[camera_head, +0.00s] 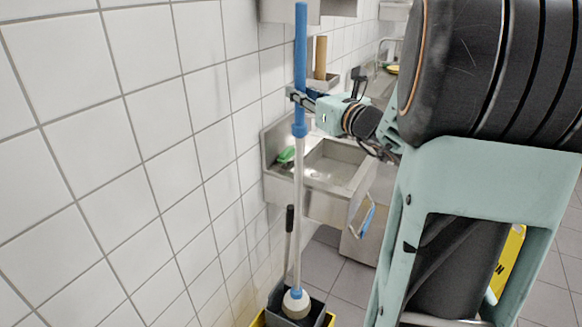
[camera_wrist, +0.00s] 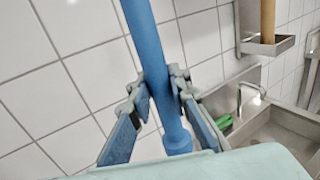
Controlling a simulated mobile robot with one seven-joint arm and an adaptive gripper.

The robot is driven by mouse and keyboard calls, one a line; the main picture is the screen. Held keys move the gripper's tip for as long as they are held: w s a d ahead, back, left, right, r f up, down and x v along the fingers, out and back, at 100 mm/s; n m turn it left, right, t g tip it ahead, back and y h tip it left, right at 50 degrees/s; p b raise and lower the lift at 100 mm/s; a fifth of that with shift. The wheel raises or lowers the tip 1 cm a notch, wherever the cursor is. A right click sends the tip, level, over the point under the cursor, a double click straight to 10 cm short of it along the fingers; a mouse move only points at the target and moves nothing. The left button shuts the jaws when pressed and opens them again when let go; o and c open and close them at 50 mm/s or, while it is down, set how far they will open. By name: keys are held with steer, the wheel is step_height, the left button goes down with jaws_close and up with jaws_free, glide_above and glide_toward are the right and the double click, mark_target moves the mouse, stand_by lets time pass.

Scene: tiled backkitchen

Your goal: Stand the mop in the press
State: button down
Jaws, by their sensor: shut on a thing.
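The mop has a blue upper handle (camera_head: 301,45), a pale grey lower pole (camera_head: 298,185) and a whitish head (camera_head: 296,303). It stands nearly upright beside the tiled wall. My gripper (camera_head: 300,97) is shut on the blue handle, just above its thicker blue collar. The wrist view shows both fingers (camera_wrist: 158,92) closed around the blue handle (camera_wrist: 148,45). The dark grey press (camera_head: 318,310) is at the bottom of the head view, with its black lever (camera_head: 290,220) up. The mop head overlaps the press opening; I cannot tell how deep it sits or whether it touches.
A yellow bucket (camera_head: 329,321) under the press is partly cut off by the frame. A steel sink (camera_head: 335,170) with a green item (camera_head: 286,154) is behind the mop. The tiled wall (camera_head: 150,150) is close on the left. A yellow sign (camera_head: 510,260) stands at right.

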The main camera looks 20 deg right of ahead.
mark_target(301, 150)
step_height(301, 150, down, 14)
steer(key=shift+f+b, duration=0.15)
steer(key=shift+b, duration=0.35)
steer(key=shift+f, duration=0.2)
steer(key=c, duration=1.8)
jaws_free()
steer(key=s+d, duration=0.2)
steer(key=s, duration=1)
steer(key=shift+d+b, duration=0.15)
steer(key=shift+b, duration=0.3)
steer(key=shift+w, duration=0.1)
